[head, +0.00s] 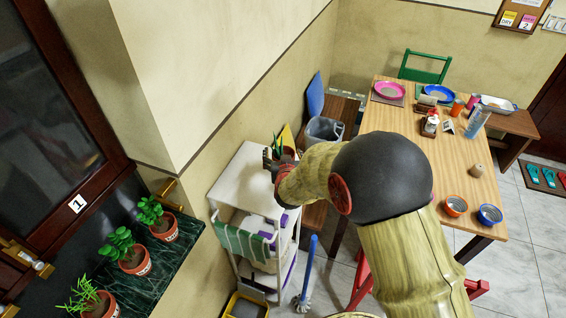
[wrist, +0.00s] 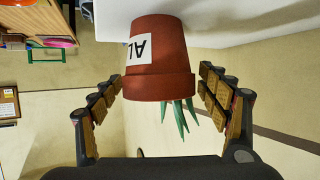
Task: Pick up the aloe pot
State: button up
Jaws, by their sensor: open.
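The aloe pot (wrist: 160,60) is a terracotta pot with a white label, seen upside down in the wrist view. Its green pointed leaves (wrist: 180,118) hang below the rim in that picture. My gripper (wrist: 160,82) is open, with one finger on each side of the pot and a visible gap to it on both sides. In the head view, the aloe leaves (head: 278,144) show on top of the white cart (head: 240,179), beside my gripper (head: 270,160). My arm hides most of the pot there.
Three potted plants (head: 134,262) stand on a dark green ledge at the left. A grey bin (head: 323,130) is behind the cart. A wooden table (head: 467,165) with plates, cups and bowls is at the right. The wall runs close along the cart's left side.

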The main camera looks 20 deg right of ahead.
aim_at(283, 151)
jog(key=x, duration=0.4)
jog(key=shift+f, duration=0.15)
jog(key=shift+c, duration=0.8)
jog(key=c, duration=1.4)
jog(key=shift+c, duration=0.4)
